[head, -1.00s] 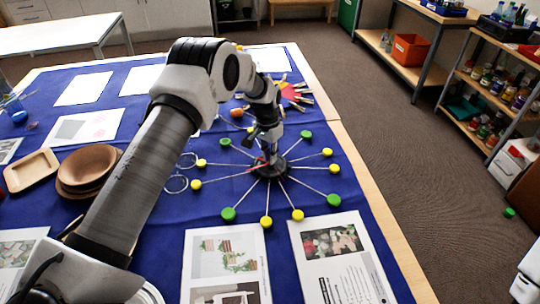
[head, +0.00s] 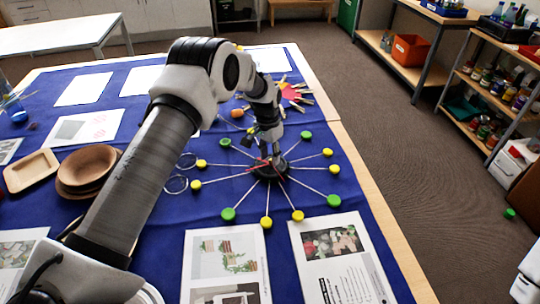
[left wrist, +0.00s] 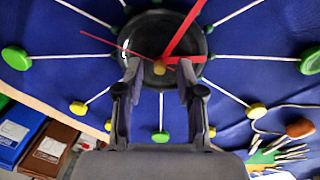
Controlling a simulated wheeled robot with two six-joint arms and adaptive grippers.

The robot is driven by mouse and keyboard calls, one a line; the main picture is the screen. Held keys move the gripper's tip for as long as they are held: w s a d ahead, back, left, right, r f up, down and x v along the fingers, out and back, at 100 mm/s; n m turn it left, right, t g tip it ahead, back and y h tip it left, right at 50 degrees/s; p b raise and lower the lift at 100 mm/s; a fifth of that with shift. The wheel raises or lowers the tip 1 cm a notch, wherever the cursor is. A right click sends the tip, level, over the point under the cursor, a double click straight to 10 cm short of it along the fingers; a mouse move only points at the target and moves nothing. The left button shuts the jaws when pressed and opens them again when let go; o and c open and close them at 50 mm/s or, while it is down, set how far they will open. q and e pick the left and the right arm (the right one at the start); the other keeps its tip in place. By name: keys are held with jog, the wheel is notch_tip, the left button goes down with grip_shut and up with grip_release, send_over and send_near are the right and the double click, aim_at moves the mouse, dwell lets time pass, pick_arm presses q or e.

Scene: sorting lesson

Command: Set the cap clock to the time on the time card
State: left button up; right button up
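The cap clock (head: 283,171) lies on the blue cloth: a black round hub with white spokes ending in green and yellow caps. The hub also shows in the left wrist view (left wrist: 150,35). Red hands (left wrist: 186,28) spread from its yellow centre knob (left wrist: 159,67), with a thinner red hand (left wrist: 105,42) towards the left. My left gripper (left wrist: 159,88) is open over the hub, its fingertips on either side of the knob and close to the hands. Whether it touches them I cannot tell. My right gripper is out of view. I cannot make out a time card.
Picture sheets (head: 226,262) and (head: 342,262) lie in front of the clock. Wooden dishes (head: 30,170) and glass rings (head: 176,184) are to its left. A colourful item with pegs (head: 292,92) lies behind. Shelves (head: 500,95) stand across the floor on the right.

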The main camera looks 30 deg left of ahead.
aim_at(268, 162)
pick_arm(q)
notch_tip(268, 162, up, 12)
jog(key=shift+a+f, duration=0.2)
jog(key=shift+a, duration=0.2)
jog(key=shift+w, duration=0.1)
